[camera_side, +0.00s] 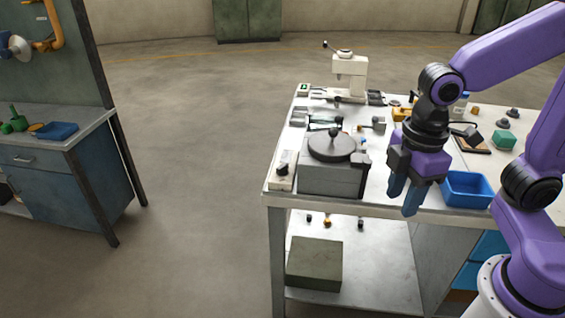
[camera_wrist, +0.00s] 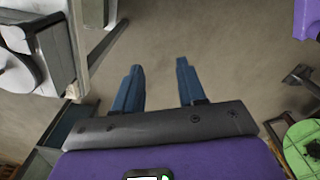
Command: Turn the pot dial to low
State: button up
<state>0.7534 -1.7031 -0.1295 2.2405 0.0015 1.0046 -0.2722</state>
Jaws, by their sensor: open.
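The pot (camera_side: 332,178) is a grey square box with a round dark lid (camera_side: 333,146) and a ball knob on top. It stands at the front left corner of the workbench. A pale panel with a black dial (camera_side: 283,169) sits just left of it; its setting is too small to read. My gripper (camera_side: 403,203) is open and empty, pointing down, to the right of the pot and apart from it. Its two blue fingers also show in the wrist view (camera_wrist: 158,68), spread over bare floor. The dial cannot be made out in the wrist view.
A blue tray (camera_side: 467,189) lies on the bench close to the right of my gripper. A white press-like machine (camera_side: 350,75) stands at the back of the bench. Several small parts lie between. A separate workbench (camera_side: 60,150) stands at left, with open floor between.

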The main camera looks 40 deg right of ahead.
jog(key=w+a+r+n, duration=0.2)
jog(key=w+a, duration=0.2)
jog(key=w, duration=0.6)
jog(key=n, duration=0.5)
send_over(282, 165)
jog(key=f, duration=0.1)
notch_tip(282, 165, down, 17)
jog(key=shift+s+r, duration=0.1)
jog(key=shift+r, duration=0.1)
grip_shut()
